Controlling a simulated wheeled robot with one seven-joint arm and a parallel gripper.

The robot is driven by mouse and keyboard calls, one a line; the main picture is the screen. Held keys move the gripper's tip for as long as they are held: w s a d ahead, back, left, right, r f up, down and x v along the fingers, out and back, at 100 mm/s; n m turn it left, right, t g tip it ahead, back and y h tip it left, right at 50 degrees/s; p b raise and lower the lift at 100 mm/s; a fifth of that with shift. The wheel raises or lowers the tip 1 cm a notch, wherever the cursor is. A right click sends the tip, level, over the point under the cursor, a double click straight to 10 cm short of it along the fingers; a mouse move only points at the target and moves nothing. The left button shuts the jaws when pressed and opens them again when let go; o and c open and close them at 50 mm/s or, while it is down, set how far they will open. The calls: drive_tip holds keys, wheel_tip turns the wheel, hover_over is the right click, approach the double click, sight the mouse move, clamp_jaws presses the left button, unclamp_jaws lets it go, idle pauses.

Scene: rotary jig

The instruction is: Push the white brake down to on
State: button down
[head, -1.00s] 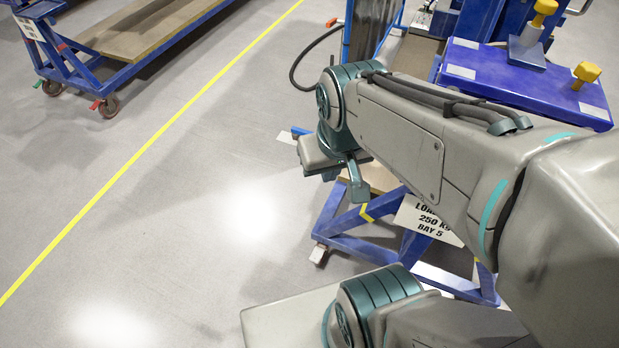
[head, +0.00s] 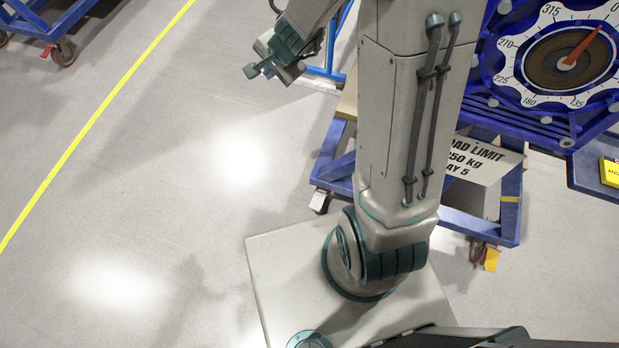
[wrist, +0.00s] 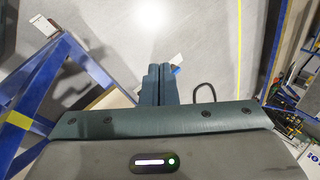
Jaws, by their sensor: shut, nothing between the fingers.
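A small white tab (head: 319,201), possibly the white brake, sits at the lower left foot of the blue stand (head: 335,160) in the head view. A similar white piece (wrist: 43,24) tops a blue leg at the upper left of the wrist view. Whether it is up or down cannot be told. My gripper (head: 262,72) is high and left of the stand in the head view, apart from the tab. In the wrist view, my gripper's dark fingers (wrist: 159,80) lie together with nothing between them, right of the white piece.
A blue jig holds a white dial (head: 567,65) with a red pointer directed up and right. A load-limit sign (head: 478,158) hangs on the stand. An orange tag (head: 491,260) is at its right foot. Open grey floor with a yellow line (head: 98,108) lies left.

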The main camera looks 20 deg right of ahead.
wheel_tip(320, 180, down, 13)
drive_tip(key=w+d+m+h+b, duration=0.2)
drive_tip(key=m+b, duration=0.1)
drive_tip(key=m, duration=0.1)
drive_tip(key=m+g+h+b, duration=0.3)
drive_tip(key=m+g+b, duration=0.6)
drive_tip(key=m+b, duration=0.1)
approach(316, 207)
drive_tip(key=b+x, duration=0.2)
drive_tip(key=b, duration=0.1)
drive_tip(key=b+x, duration=0.2)
drive_tip(key=x, duration=0.1)
drive_tip(key=shift+d+b, duration=0.25)
drive_tip(key=shift+b, duration=0.15)
drive_tip(key=shift+a+f, duration=0.1)
drive_tip(key=shift+f, duration=0.5)
drive_tip(key=shift+a+t+b, duration=0.1)
drive_tip(key=shift+t+b, duration=0.2)
